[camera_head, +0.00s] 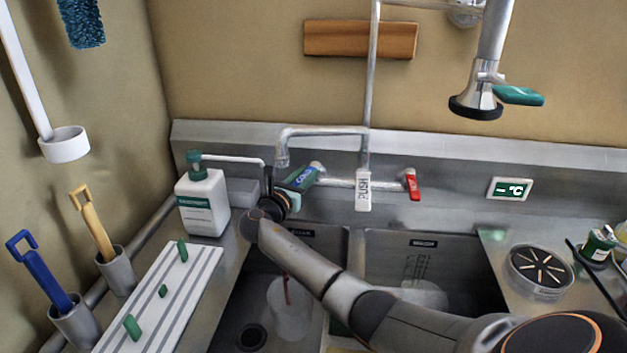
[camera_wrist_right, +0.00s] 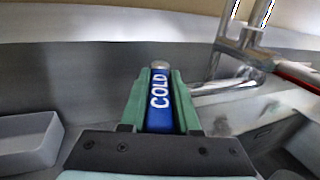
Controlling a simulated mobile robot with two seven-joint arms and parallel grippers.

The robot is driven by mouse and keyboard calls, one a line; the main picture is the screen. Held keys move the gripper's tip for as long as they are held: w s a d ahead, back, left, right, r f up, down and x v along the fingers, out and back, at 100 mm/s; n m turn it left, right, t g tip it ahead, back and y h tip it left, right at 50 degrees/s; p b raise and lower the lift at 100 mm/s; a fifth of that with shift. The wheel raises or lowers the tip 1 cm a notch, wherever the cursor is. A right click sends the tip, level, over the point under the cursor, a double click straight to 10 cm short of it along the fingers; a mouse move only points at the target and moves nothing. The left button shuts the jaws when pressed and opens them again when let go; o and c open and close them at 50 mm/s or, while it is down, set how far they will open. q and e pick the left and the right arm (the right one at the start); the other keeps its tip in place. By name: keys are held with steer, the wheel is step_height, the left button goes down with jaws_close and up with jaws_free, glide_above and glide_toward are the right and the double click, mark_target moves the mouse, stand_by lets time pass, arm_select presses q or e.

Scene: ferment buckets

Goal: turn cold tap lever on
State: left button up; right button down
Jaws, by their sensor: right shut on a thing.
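The cold tap lever (camera_head: 304,175) is blue with white COLD lettering, at the left end of the tap in the head view. My right gripper (camera_head: 287,187) reaches it from the lower left. In the right wrist view the lever (camera_wrist_right: 160,102) stands between the two green fingers of my right gripper (camera_wrist_right: 158,98), which is shut on it. The red lever (camera_head: 412,185) is at the right end of the tap. The spout (camera_head: 283,148) hangs over the left basin, and no water stream can be made out. My left gripper is not in view.
A white soap bottle (camera_head: 203,203) stands left of my right gripper. A grey tray (camera_wrist_right: 30,140) is at the left in the wrist view. A spray head (camera_head: 476,95) hangs at upper right. My right arm crosses the double sink (camera_head: 430,255), hiding part of it.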

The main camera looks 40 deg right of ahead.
steer(key=shift+w+a+f+m+g+h+b, duration=0.15)
steer(key=shift+m+g+h+b, duration=0.2)
steer(key=shift+g, duration=0.25)
steer(key=c, duration=0.6)
jaws_free()
steer(key=shift+c, duration=0.2)
steer(key=shift+a+r+p, duration=0.2)
steer(key=shift+r+p, duration=0.05)
steer(key=shift+p, duration=0.15)
steer(key=p+v, duration=0.6)
steer(key=v, duration=0.6)
